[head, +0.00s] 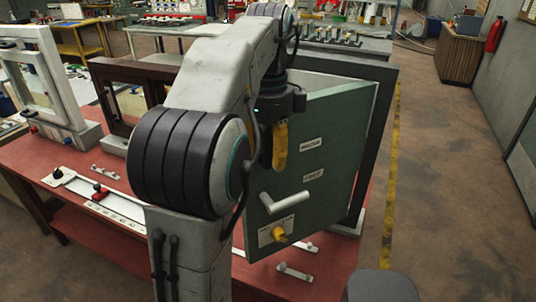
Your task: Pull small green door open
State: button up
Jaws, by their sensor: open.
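The small green door (335,150) stands at the right end of the red table, at an angle to its dark frame (383,110), so it looks partly open. My gripper (279,160) points down at the door's upper left edge, above the handle. It is open, with an orange finger showing and nothing seen in it. I cannot tell whether it touches the door. My arm hides the area left of the door.
The red table (110,165) holds a white frame (45,80), a slider rail (100,198) and small loose handles (295,271). Brown floor (440,190) with a yellow stripe lies clear on the right. A wooden cabinet (458,52) and red extinguisher (495,32) stand farther back.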

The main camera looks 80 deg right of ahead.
jog(key=shift+f, duration=0.3)
grip_shut()
dwell(0.5)
